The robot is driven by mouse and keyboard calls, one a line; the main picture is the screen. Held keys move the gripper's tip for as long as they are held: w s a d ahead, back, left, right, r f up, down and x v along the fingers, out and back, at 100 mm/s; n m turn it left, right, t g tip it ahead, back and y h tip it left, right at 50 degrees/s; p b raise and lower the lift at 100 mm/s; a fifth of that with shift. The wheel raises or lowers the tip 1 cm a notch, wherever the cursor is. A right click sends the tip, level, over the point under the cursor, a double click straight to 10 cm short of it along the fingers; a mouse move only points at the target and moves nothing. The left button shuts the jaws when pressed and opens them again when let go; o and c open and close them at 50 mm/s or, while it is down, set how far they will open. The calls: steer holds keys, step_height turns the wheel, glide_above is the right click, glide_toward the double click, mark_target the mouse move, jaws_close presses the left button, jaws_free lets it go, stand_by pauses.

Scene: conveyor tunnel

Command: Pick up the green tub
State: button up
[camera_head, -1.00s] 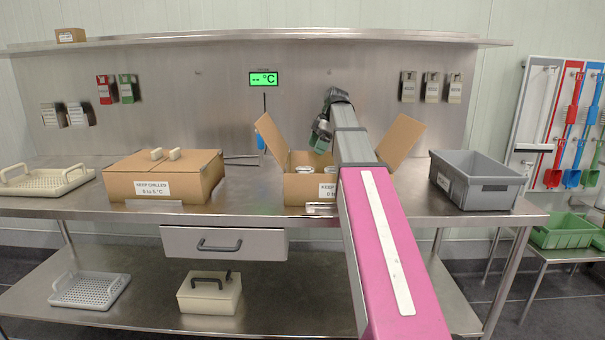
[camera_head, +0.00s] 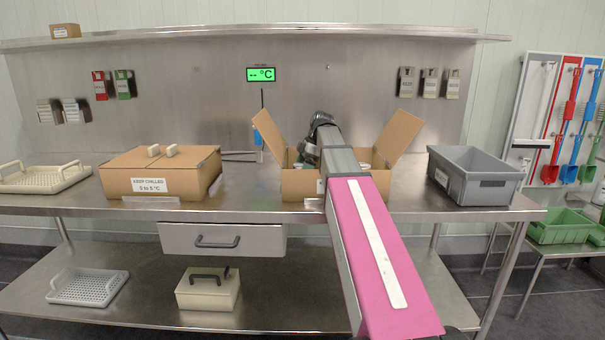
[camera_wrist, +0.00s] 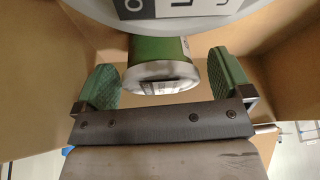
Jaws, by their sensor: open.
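The green tub (camera_wrist: 152,50) shows in the wrist view, with a pale, shiny end towards me. My gripper (camera_wrist: 166,80) is open, with one green-padded finger on each side of the tub and a visible gap at each pad. A larger white tub with a black-and-white label (camera_wrist: 185,8) covers part of the view at the top.
The box's raised flaps (camera_head: 400,138) stand either side of my arm. A closed carton (camera_head: 160,178) is to the left and a grey crate (camera_head: 475,177) to the right. Pale lids (camera_head: 364,166) show inside the open box. The counter between the cartons is mostly clear.

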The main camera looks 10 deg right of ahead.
mark_target(299, 165)
steer(key=shift+a+f, duration=0.1)
steer(key=shift+f, duration=0.15)
steer(key=c, duration=0.9)
steer(key=shift+r, duration=0.1)
steer(key=shift+r, duration=0.4)
step_height(299, 165, up, 4)
steer(key=shift+f, duration=0.2)
steer(key=s+r, duration=0.2)
steer(key=s, duration=0.1)
steer(key=s+a+r, duration=0.1)
steer(key=s+r, duration=0.1)
steer(key=s, duration=0.2)
steer(key=s+a+r, duration=0.1)
steer(key=s+r, duration=0.1)
steer(key=s, duration=0.2)
steer(key=shift+s+a+r, duration=0.1)
steer(key=shift+s+r, duration=0.15)
steer(key=o, duration=0.4)
steer(key=c, duration=0.7)
